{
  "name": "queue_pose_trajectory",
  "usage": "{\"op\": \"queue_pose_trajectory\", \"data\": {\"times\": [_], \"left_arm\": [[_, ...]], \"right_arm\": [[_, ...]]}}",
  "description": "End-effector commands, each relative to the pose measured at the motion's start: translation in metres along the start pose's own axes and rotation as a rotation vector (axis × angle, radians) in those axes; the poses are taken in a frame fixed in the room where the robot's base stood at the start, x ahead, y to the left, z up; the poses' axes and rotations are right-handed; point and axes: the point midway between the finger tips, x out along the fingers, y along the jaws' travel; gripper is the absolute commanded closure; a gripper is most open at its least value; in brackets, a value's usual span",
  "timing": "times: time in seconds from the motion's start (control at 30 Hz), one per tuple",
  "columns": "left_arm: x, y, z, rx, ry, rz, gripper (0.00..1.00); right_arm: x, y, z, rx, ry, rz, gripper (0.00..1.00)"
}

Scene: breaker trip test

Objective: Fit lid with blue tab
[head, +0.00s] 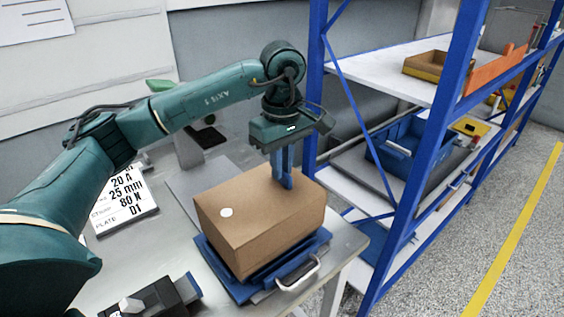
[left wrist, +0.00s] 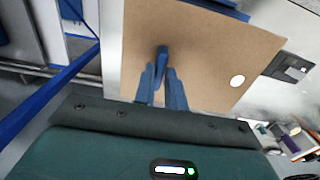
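A brown box-shaped lid (head: 262,219) with a white dot sits on or just over a blue base (head: 240,288) at the table's front right corner. In the left wrist view the lid's flat brown top (left wrist: 215,50) fills the middle. A blue tab (left wrist: 162,55) stands on it. My left gripper (head: 283,184) points down at the top of the lid, near its back edge. In the left wrist view its two blue fingers (left wrist: 161,85) lie close on either side of the tab and appear shut on it. My right gripper is not in view.
The grey table holds a printed plate (head: 122,208) at left and a dark device (head: 150,300) at the front. A silver handle (head: 298,277) sticks out below the lid. A blue-framed shelf (head: 400,215) with bins stands close at right.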

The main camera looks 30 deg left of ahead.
Motion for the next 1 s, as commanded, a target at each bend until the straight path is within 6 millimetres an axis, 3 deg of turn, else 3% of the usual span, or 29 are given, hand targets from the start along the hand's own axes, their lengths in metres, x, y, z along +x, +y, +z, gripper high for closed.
{"op": "queue_pose_trajectory", "data": {"times": [0.27, 0.57, 0.77, 1.0], "left_arm": [[0.0, 0.0, 0.0, 0.0, 0.0, 0.0, 0.65], [-0.004, 0.0, 0.0, 0.0, 0.0, 0.001, 0.65], [-0.034, 0.001, 0.0, -0.001, 0.001, 0.005, 0.65], [-0.092, 0.001, 0.0, -0.001, 0.003, 0.005, 0.65]], "right_arm": [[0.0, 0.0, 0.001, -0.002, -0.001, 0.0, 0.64], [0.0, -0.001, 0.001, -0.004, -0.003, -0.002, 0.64], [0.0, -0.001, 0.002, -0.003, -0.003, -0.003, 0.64], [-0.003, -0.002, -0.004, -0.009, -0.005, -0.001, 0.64]]}}
